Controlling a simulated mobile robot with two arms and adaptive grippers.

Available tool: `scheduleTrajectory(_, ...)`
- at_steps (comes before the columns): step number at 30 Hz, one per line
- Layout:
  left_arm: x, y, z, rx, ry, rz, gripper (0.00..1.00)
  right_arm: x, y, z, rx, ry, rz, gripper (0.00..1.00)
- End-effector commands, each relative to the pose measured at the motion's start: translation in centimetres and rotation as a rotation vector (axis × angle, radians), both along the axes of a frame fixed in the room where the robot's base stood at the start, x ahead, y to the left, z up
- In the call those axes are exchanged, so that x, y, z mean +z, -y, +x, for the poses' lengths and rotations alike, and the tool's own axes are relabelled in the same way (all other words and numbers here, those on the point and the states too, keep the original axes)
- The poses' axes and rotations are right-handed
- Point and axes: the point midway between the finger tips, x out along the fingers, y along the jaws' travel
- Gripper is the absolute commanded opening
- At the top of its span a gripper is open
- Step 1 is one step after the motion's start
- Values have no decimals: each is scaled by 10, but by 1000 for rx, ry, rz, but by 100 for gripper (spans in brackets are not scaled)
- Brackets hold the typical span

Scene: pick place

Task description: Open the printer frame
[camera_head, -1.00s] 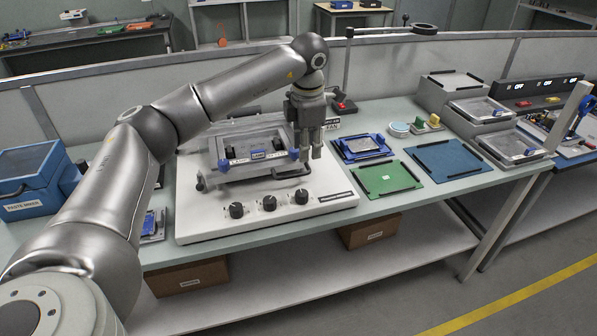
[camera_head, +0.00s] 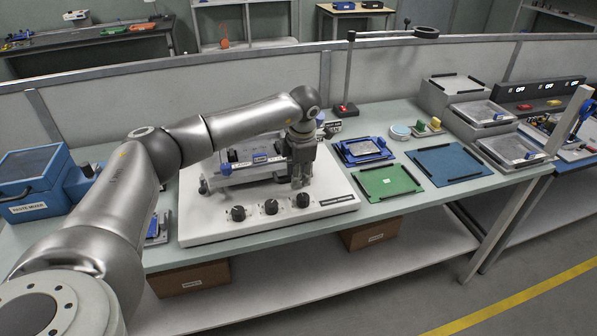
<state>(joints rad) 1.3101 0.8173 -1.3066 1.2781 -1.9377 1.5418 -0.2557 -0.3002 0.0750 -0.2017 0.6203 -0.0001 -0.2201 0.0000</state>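The printer is a white base (camera_head: 215,226) with several black knobs along its front, on the bench left of centre. Its grey frame (camera_head: 240,176) lies over the base, with blue parts on it; my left arm hides its back part. My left gripper (camera_head: 301,184) points down at the frame's right end, above the base. Its fingers look close together, but I cannot tell whether they hold the frame's edge or handle. My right gripper does not show.
Right of the printer lie a blue fixture (camera_head: 363,150), a green board (camera_head: 388,181) and a blue mat (camera_head: 448,165). Grey stepped trays (camera_head: 513,148) stand at the far right. A blue box (camera_head: 35,180) stands at the left. A low partition runs behind the bench.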

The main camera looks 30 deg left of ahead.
Motion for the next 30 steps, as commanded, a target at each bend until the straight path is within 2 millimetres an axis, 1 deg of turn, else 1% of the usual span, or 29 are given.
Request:
scheduleTrajectory(5, 0, 0, 0, 0, 0, 0, 32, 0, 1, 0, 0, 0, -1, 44)
scheduleTrajectory(8, 0, 0, 0, 0, 0, 0, 22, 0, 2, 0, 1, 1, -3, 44)
scheduleTrajectory(13, 0, 0, 0, 0, 0, 0, 0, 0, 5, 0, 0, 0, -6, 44)
scheduleTrajectory(24, 1, 0, 0, 0, -1, -2, 0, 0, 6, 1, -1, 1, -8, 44)
scheduleTrajectory(30, 9, 0, 1, 2, -14, -17, 0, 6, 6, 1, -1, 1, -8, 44)
